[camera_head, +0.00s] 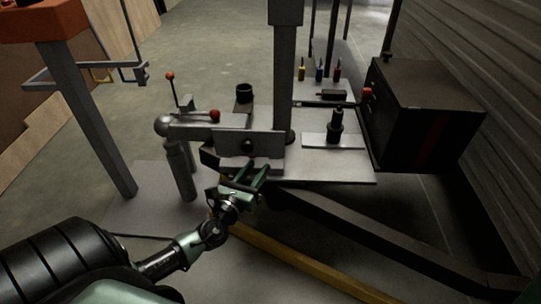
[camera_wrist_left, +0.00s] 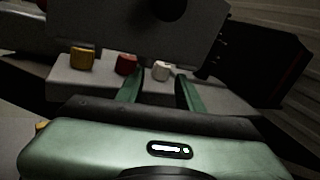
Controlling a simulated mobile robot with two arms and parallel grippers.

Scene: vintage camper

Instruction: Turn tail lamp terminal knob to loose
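Three small knobs, yellow (camera_wrist_left: 82,59), red (camera_wrist_left: 125,65) and white (camera_wrist_left: 161,70), sit in a row on the front of a grey block (camera_wrist_left: 70,90) in the left wrist view. I cannot read any label that tells which is the tail lamp terminal knob. My left gripper (camera_head: 256,174) is open below the grey hitch plate (camera_head: 248,147). In the left wrist view, its two green fingers (camera_wrist_left: 160,80) point toward the white knob, which shows between their tips. I cannot tell whether they touch it. The knobs are hidden in the head view. My right gripper is not in view.
A grey post (camera_head: 285,70) rises behind the hitch plate. A black box (camera_head: 425,115) stands to the right. Several small coloured terminals (camera_head: 319,74) stand farther back. A red-tipped lever (camera_head: 171,88) and a dark beam (camera_head: 350,222) are nearby.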

